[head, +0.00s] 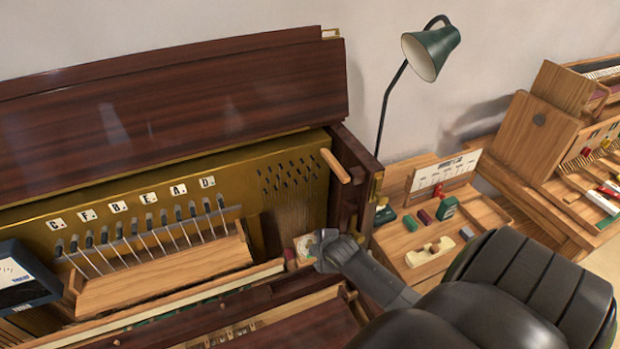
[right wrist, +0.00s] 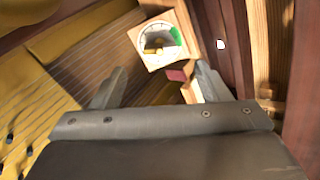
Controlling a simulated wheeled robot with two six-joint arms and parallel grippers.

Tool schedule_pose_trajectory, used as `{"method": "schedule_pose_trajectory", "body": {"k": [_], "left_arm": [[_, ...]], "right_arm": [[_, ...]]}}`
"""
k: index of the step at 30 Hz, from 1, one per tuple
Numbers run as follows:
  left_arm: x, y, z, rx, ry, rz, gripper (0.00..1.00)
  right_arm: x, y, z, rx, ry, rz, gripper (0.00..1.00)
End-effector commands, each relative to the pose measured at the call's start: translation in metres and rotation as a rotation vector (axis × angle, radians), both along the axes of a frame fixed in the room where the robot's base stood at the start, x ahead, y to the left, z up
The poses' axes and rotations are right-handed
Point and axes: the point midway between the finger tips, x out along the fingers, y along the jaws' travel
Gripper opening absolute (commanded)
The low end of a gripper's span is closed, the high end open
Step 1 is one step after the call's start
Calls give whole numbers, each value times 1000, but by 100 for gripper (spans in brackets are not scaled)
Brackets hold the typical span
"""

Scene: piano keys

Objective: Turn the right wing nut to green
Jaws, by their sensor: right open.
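The right wing nut is a small brass-coloured piece (right wrist: 154,46) on a pale square dial plate (right wrist: 144,62) in the right wrist view. A green patch (right wrist: 174,34) marks the upper right of the dial. The nut's exact angle is too small to tell. My right gripper (right wrist: 158,80) is open, its two fingers apart, with the dial ahead of and between them and nothing held. In the head view, my right gripper (head: 318,250) is at the right end of the piano's inside and partly hides the dial plate (head: 302,244). My left gripper is not in view.
The piano's wooden side wall (head: 350,190) stands close to my right gripper. A side bench (head: 430,262) holds small blocks and a lamp.

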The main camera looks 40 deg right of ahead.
Motion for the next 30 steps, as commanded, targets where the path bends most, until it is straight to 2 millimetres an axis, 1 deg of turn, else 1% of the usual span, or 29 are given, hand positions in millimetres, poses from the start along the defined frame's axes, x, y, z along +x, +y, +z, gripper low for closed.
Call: {"method": "schedule_pose_trajectory", "body": {"k": [1,4,16,27,30], "left_arm": [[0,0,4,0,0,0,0],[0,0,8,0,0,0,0],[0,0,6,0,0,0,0],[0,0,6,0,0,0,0],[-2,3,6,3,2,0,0]], "right_arm": [[-2,1,4,0,0,0,69],[-6,2,9,0,0,0,69],[-20,6,25,1,0,-1,69],[-22,7,28,1,0,-1,69],[-24,8,28,4,1,-4,56]]}}
